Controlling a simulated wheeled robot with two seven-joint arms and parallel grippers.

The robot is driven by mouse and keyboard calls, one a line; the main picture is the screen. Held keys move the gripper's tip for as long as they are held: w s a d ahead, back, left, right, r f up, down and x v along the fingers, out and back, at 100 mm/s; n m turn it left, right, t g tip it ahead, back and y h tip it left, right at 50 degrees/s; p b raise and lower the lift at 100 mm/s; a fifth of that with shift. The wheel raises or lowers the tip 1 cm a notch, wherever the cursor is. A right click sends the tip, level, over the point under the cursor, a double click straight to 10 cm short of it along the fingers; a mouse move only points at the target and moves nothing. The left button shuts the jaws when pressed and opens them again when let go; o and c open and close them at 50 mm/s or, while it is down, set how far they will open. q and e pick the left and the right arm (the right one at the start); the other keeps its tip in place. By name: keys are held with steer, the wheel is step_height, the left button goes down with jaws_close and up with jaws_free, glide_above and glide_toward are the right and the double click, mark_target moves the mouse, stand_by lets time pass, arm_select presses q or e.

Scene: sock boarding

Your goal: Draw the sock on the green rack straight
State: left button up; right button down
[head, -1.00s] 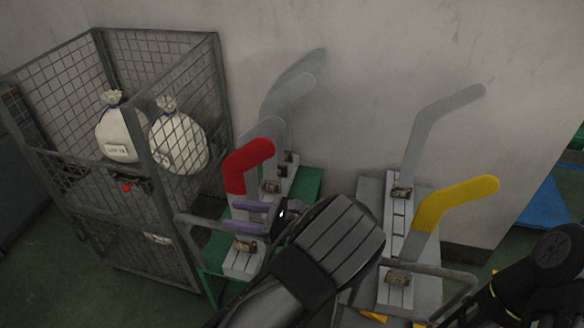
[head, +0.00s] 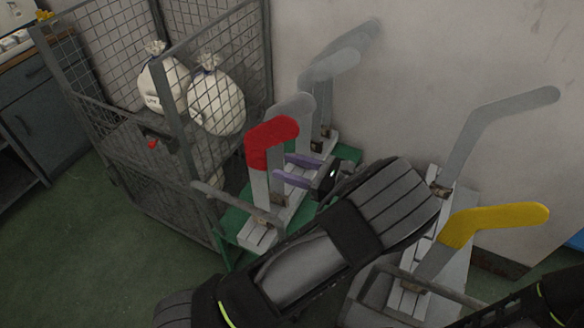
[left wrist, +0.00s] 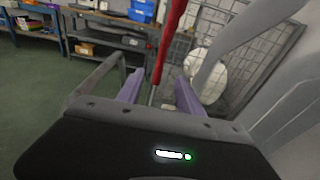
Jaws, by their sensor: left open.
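The red sock (head: 272,135) covers the bent top of the front grey board on the green rack (head: 348,153). The bare grey board shows below its lower edge. My left gripper (head: 282,166), with purple fingers, is open just right of this board, level with the sock's lower part. In the left wrist view, the red sock (left wrist: 168,40) shows edge-on as a narrow strip between the open fingers (left wrist: 160,77). I cannot tell whether a finger touches it. Only part of my right arm shows at the lower right of the head view; its gripper is out of view.
Several bare grey boards stand behind the sock. A wire cage (head: 182,130) with white sacks (head: 217,105) stands close on the left. On the right, another rack holds a board with a yellow sock (head: 495,222). A wall stands behind. Green floor at left is clear.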

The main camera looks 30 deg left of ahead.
mark_target(266, 162)
arm_select(q)
steer(key=a+b, duration=0.2)
steer(key=a, duration=0.1)
steer(key=a+f+b, duration=0.1)
steer(key=a+b, duration=0.1)
steer(key=shift+s+a+f, duration=0.1)
steer(key=shift+a, duration=0.3)
steer(key=shift+a+b, duration=0.65)
steer(key=shift+a, duration=0.7)
jaws_close()
steer(key=shift+f, duration=0.1)
stand_by(0.4)
jaws_free()
stand_by(0.5)
